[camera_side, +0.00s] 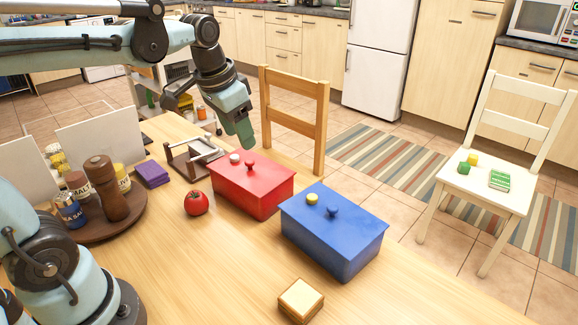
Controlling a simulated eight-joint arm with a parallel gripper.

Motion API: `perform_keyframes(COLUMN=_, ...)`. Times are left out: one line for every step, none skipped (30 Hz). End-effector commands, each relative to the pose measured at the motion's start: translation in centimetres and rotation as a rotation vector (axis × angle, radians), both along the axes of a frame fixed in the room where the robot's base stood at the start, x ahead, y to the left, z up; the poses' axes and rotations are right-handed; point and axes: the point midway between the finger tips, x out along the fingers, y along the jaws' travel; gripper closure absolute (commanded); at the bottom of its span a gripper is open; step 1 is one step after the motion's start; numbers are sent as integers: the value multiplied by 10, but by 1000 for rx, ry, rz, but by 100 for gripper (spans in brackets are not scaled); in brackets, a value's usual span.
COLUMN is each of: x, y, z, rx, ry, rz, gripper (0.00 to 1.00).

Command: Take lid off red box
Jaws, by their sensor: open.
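The red box (262,203) stands near the middle of the wooden table. Its red lid (262,172) sits on top, with a round red knob (251,165) in the middle. A small whitish round thing (235,158) lies on the lid, left of the knob. My gripper (245,140) hangs above and behind the lid's far edge, pointing down. It is open and appears apart from the lid and knob. The gap between its fingers is hard to see from this side.
A blue box (335,245) with a lid stands right of the red one, a small yellow thing (312,198) on it. A turntable (122,222) holds jars. Front table is mostly clear.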

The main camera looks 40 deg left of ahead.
Motion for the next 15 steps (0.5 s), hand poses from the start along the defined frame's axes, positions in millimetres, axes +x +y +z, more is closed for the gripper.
perform_keyframes(x=10, y=7, z=4, rx=2, ry=36, rz=-9, gripper=46)
perform_keyframes(x=15, y=11, z=6, rx=3, ry=57, rz=-17, gripper=46)
perform_keyframes(x=22, y=16, z=8, rx=5, ry=87, rz=-28, gripper=46)
perform_keyframes(x=26, y=20, z=9, rx=4, ry=110, rz=-38, gripper=46)
perform_keyframes(x=30, y=24, z=10, rx=3, ry=132, rz=-44, gripper=46)
perform_keyframes(x=36, y=29, z=10, rx=2, ry=159, rz=-55, gripper=46)
perform_keyframes(x=40, y=32, z=11, rx=0, ry=178, rz=-63, gripper=46)
perform_keyframes(x=43, y=36, z=11, rx=-1, ry=197, rz=-72, gripper=46)
perform_keyframes(x=47, y=40, z=11, rx=-4, ry=218, rz=-79, gripper=46)
perform_keyframes(x=50, y=43, z=11, rx=-6, ry=233, rz=-86, gripper=46)
perform_keyframes(x=52, y=45, z=11, rx=-8, ry=247, rz=-92, gripper=46)
perform_keyframes(x=54, y=48, z=10, rx=-11, ry=262, rz=-99, gripper=46)
perform_keyframes(x=56, y=49, z=10, rx=-13, ry=270, rz=-104, gripper=46)
perform_keyframes(x=57, y=51, z=10, rx=-15, ry=279, rz=-107, gripper=46)
perform_keyframes(x=58, y=53, z=10, rx=-16, ry=287, rz=-110, gripper=46)
